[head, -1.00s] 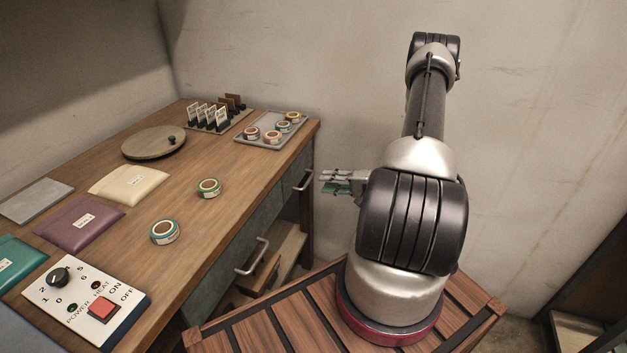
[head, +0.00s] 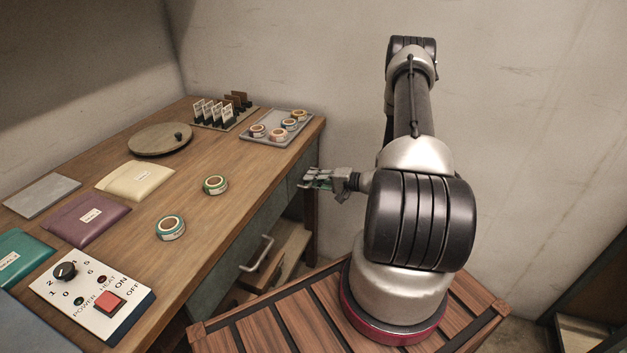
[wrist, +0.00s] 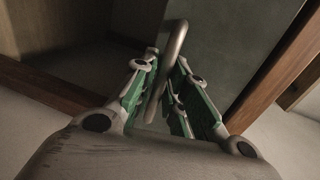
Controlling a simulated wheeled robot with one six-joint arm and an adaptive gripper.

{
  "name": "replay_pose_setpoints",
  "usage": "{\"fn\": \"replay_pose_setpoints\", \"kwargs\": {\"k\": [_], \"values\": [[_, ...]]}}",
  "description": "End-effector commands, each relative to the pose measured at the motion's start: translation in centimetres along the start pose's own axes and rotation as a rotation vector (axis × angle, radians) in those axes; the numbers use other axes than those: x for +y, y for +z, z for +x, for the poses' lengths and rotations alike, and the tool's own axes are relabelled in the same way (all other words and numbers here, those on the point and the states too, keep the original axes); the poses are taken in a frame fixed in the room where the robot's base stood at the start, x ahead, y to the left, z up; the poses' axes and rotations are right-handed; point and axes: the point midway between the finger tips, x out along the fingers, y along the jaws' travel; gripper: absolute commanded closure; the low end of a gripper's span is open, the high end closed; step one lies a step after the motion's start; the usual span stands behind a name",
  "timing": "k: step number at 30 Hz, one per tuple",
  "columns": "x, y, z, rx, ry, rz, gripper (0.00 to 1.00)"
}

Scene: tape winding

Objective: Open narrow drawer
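The narrow drawer's grey-green front (wrist: 232,45) fills the upper middle of the wrist view, and its metal bar handle (wrist: 172,60) slants down between my fingers. My gripper (wrist: 165,88) is open, with green-padded fingers on either side of the handle; I see no clear grip on it. In the head view my gripper (head: 312,178) is at the right end of the desk front, covering the handle there. The drawer looks closed, though much of its front is hidden by the gripper.
The wooden desk (head: 130,215) holds tape rolls, a tray (head: 268,140), pouches and a control box (head: 92,292). My base is close to the desk.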

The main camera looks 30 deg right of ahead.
Motion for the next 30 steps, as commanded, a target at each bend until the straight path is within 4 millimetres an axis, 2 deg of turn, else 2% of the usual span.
{"fn": "replay_pose_setpoints", "kwargs": {"k": [9,14,20,30], "values": [[0.0,0.0,-0.1,0.0,0.0,0.0,1.0],[0.2,0.0,-0.9,0.001,0.001,0.001,1.0],[0.9,-0.1,-4.1,0.004,0.0,0.001,1.0],[2.6,-0.1,-12.1,0.005,0.001,0.001,1.0]]}}
